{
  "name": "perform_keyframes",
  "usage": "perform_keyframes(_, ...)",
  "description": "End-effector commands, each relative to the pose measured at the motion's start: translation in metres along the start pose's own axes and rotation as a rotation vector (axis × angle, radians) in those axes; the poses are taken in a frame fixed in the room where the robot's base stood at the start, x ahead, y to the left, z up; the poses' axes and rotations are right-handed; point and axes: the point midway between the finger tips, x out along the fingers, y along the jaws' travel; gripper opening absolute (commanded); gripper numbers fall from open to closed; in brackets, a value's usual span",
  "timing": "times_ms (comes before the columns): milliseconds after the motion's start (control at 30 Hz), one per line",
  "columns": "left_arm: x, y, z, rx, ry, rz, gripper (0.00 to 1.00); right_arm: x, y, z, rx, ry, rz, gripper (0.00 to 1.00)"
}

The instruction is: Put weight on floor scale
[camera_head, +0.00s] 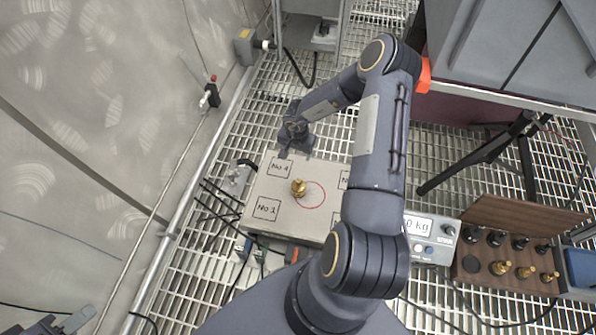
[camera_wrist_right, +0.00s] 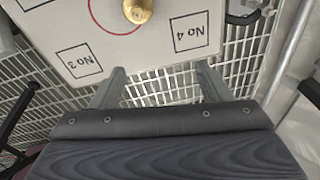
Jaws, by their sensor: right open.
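A brass weight (camera_head: 298,188) stands upright on the pale plate of the floor scale (camera_head: 285,222), at the left edge of the red circle. It also shows at the top of the right wrist view (camera_wrist_right: 138,9). My right gripper (camera_head: 297,150) is over the far edge of the plate near the No 4 square. Its two fingers are spread and empty in the right wrist view (camera_wrist_right: 158,84), apart from the weight. My left gripper (camera_head: 72,320) seems to show only in part at the bottom left corner; its jaws are unclear. My right arm hides the plate's right side.
The scale display (camera_head: 432,238) reads a number ending in 0 kg, partly hidden by my arm. A wooden case (camera_head: 485,290) at the right holds several black and brass weights, with one empty-looking hole. Cables lie on the grating; a pipe (camera_head: 190,205) runs along the left.

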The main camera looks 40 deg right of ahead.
Motion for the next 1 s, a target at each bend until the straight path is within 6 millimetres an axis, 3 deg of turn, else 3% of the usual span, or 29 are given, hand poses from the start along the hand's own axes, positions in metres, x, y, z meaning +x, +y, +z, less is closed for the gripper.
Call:
perform_keyframes(33, 0.000, 0.000, 0.000, 0.000, 0.000, 0.000, 0.36, -0.030, -0.018, -0.018, -0.029, 0.084, -0.063, 0.70)
perform_keyframes(100, 0.000, 0.000, 0.000, 0.000, 0.000, 0.000, 0.36, -0.075, -0.043, -0.037, -0.075, 0.192, -0.171, 0.70)
perform_keyframes(233, 0.000, 0.000, 0.000, 0.000, 0.000, 0.000, 0.36, -0.171, -0.087, -0.043, -0.189, 0.335, -0.395, 0.70)
perform_keyframes(367, 0.000, 0.000, 0.000, 0.000, 0.000, 0.000, 0.36, -0.260, -0.112, -0.016, -0.323, 0.387, -0.591, 0.70)
perform_keyframes(500, 0.000, 0.000, 0.000, 0.000, 0.000, 0.000, 0.36, -0.337, -0.111, 0.041, -0.482, 0.362, -0.740, 0.70)
perform_keyframes(600, 0.000, 0.000, 0.000, 0.000, 0.000, 0.000, 0.36, -0.375, -0.092, 0.088, -0.593, 0.311, -0.792, 0.70)
perform_keyframes(733, 0.000, 0.000, 0.000, 0.000, 0.000, 0.000, 0.36, -0.402, -0.049, 0.148, -0.713, 0.225, -0.790, 0.70)
perform_keyframes(900, 0.000, 0.000, 0.000, 0.000, 0.000, 0.000, 0.36, -0.403, 0.021, 0.206, -0.805, 0.127, -0.693, 0.70)
perform_keyframes(1000, 0.000, 0.000, 0.000, 0.000, 0.000, 0.000, 0.36, -0.395, 0.053, 0.224, -0.823, 0.096, -0.626, 0.70)
